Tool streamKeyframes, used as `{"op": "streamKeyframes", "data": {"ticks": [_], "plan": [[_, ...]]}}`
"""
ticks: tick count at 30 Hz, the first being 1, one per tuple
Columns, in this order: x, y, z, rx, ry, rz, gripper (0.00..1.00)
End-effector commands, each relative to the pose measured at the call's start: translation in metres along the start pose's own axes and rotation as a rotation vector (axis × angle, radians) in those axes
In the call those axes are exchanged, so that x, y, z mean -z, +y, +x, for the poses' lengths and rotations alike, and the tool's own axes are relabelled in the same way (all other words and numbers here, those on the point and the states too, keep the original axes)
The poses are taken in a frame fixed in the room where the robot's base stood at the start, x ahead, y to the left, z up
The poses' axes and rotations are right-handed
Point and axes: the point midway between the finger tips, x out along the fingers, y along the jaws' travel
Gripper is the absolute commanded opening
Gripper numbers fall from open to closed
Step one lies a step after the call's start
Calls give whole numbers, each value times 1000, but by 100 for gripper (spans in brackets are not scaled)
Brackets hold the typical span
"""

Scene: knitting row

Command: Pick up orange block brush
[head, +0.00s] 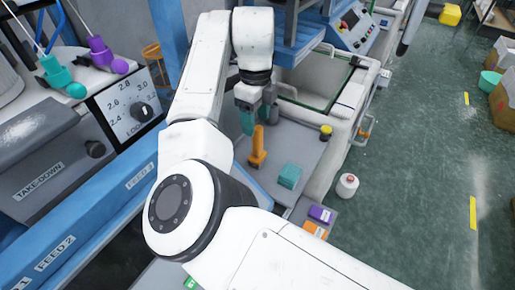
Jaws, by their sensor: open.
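The orange block brush (257,147) stands upright on a grey tray-like shelf (307,152), with an orange handle rising from a wider base. My gripper (257,116) hangs from my white arm just above and behind the brush, with a teal finger at its left and a darker finger at its right. It is open and holds nothing that I can see. The gap between the fingertips and the brush handle is small, and I cannot tell whether they touch.
A teal block (289,176) sits to the right of the brush. Purple (320,215) and orange (314,230) labelled boxes lie nearer. A small yellow-topped item (325,132) stands at the shelf's right. A white container (347,186) is on the green floor. The blue machine panel (70,235) borders the left.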

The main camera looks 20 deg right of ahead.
Motion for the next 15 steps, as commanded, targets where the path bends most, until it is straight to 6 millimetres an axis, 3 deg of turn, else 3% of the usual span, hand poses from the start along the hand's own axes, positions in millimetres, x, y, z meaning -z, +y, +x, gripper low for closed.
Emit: {"op": "streamKeyframes", "data": {"ticks": [15], "plan": [[5,0,53,1,0,0,62]]}}
